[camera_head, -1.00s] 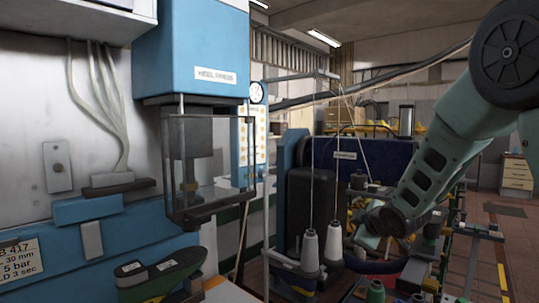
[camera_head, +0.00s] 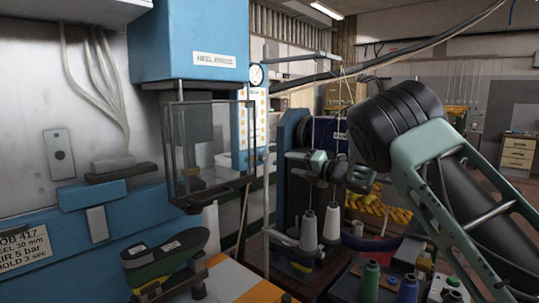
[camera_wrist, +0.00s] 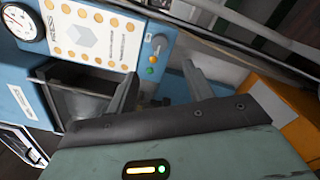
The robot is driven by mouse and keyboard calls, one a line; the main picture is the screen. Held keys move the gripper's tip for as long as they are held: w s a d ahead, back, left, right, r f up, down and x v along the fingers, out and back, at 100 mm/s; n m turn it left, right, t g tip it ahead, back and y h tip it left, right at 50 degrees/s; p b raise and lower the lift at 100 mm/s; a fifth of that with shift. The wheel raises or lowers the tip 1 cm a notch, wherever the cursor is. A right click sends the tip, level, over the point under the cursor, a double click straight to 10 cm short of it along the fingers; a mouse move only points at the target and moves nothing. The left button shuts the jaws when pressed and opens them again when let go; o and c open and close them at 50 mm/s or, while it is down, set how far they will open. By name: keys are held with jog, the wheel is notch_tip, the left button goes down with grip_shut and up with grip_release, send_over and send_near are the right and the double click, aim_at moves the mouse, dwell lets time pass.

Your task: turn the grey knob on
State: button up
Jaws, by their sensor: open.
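The grey knob (camera_wrist: 159,40) is on the right end of a panel in the wrist view, above a small green light and an orange one. My gripper (camera_wrist: 161,69) is open and empty, with its fingers pointing toward the panel. The knob lies a little beyond and above the gap between the fingertips, apart from them. In the head view my gripper (camera_head: 291,163) points left toward the blue heel press (camera_head: 190,45). I cannot make out the knob in the head view.
A dial gauge (camera_wrist: 18,22) sits left of the panel, with a dark open box (camera_wrist: 85,95) below. An orange surface (camera_wrist: 285,110) is at right.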

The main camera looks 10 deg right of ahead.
aim_at(266, 158)
jog(key=p+x, duration=0.4)
jog(key=x, duration=0.5)
jog(key=shift+w+a+r, duration=0.15)
jog(key=shift+w, duration=0.15)
jog(key=shift+p+x, duration=0.4)
jog(key=shift+x, duration=0.45)
jog(key=c, duration=1)
